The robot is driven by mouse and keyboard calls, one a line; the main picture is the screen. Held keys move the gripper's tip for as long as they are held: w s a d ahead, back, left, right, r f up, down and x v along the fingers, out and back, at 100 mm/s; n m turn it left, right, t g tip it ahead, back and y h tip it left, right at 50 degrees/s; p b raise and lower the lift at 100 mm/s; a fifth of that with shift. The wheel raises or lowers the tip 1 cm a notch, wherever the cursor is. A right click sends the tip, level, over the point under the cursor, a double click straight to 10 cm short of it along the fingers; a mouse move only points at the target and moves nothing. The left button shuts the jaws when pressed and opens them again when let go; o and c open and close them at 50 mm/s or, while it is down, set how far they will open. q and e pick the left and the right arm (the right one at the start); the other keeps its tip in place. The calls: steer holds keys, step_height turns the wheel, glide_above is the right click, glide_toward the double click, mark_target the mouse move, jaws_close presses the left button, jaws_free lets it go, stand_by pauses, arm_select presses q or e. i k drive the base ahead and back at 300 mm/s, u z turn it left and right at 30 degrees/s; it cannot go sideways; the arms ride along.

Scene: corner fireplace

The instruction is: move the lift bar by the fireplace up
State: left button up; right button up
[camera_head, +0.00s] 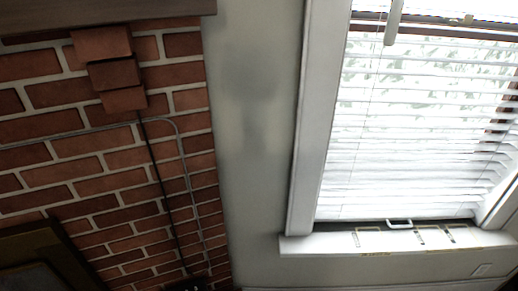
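A small white handle-like bar (399,223) sits at the bottom of the window, just above the sill; it looks like the lift bar, though I cannot be sure. White slatted blinds (410,150) hang down over the window to about the level of this bar. The brick fireplace wall (60,95) stands to the left of the window, past a strip of plain wall. Neither of my grippers shows in the head view.
The white window sill (330,243) juts out below the blinds and has small yellowish marked outlines on it. A white rod (394,22) hangs at the top of the window. A dark wooden mantel (150,10) is at upper left. A thin pipe (183,150) runs down the bricks.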

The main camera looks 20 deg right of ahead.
mark_target(434, 215)
steer(key=z, duration=1.75)
steer(key=k, duration=0.5)
steer(key=z, duration=1.2)
steer(key=i, duration=1.75)
steer(key=u, duration=2.45)
